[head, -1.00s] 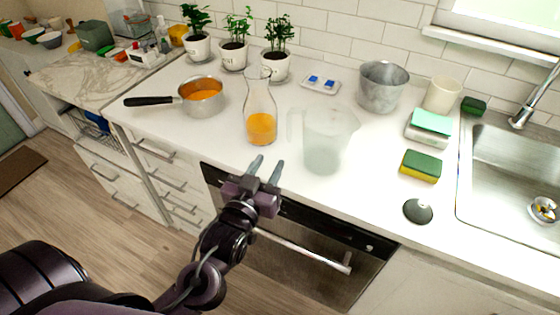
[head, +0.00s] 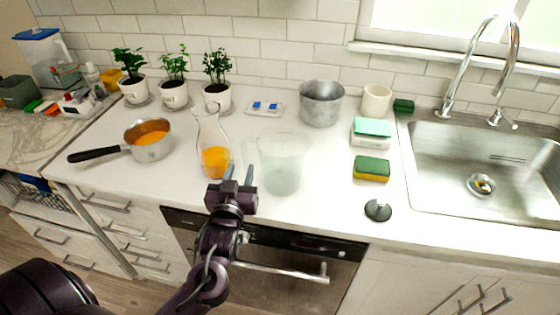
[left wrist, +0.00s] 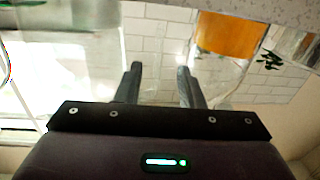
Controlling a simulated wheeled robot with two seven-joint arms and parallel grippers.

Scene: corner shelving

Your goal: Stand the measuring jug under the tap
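The measuring jug (head: 284,166) is a clear, frosted-looking vessel standing upright on the white counter, its handle toward the left. The tap (head: 510,62) arches over the steel sink (head: 425,185) at the right. My left gripper (head: 233,174) is at the counter's front edge, left of the jug and just in front of the carafe; its fingers are apart with nothing between them. In the left wrist view the two fingers (left wrist: 161,85) are spread, with clear glass-like shapes beyond them. My right gripper is not in view.
A glass carafe (head: 214,150) with orange liquid stands just left of the jug. A saucepan (head: 152,146), metal pot (head: 321,103), sponge (head: 371,169), black sink plug (head: 378,210) and cup (head: 376,99) share the counter. Some counter right of the jug is clear.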

